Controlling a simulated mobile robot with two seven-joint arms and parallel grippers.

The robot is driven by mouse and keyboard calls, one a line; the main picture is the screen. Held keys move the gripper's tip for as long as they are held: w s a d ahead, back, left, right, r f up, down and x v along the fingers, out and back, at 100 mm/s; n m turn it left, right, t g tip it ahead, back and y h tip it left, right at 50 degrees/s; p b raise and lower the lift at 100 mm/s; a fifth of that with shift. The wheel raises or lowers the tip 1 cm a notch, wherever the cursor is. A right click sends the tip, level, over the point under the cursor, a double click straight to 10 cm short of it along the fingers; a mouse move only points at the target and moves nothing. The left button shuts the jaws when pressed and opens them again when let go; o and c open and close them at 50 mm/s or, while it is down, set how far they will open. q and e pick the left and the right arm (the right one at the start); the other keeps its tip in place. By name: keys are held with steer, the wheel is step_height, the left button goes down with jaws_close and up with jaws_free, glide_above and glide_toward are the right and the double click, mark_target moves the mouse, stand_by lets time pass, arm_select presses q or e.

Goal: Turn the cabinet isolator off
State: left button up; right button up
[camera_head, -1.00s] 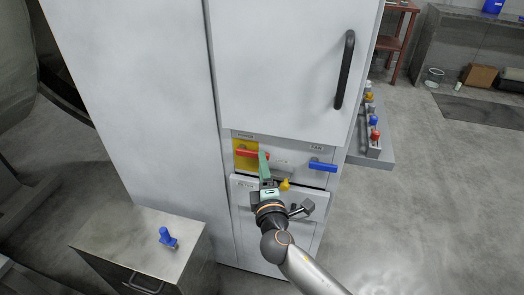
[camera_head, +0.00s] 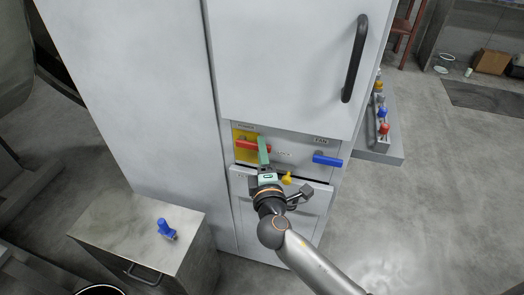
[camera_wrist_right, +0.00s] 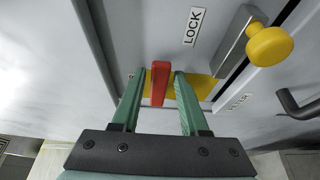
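The cabinet isolator is a red lever handle (camera_head: 246,145) on a yellow plate (camera_head: 240,155) on the cabinet front. In the head view the handle lies nearly level. My right gripper (camera_head: 263,143), with green fingers, is at the handle's right part and hides some of it. In the right wrist view the red handle (camera_wrist_right: 159,84) stands between the two fingers of the right gripper (camera_wrist_right: 159,76), with a gap on either side. The fingers are open and straddle it. The yellow plate (camera_wrist_right: 205,85) shows behind. My left gripper is not in view.
A blue handle (camera_head: 327,161) is right of the isolator, under a fan label. A yellow knob (camera_head: 287,177) sits just below and right; it also shows in the wrist view (camera_wrist_right: 270,46). A door with a black handle (camera_head: 354,58) is above. A low cabinet (camera_head: 130,232) stands left.

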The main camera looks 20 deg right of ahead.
jaws_close()
stand_by(1.1)
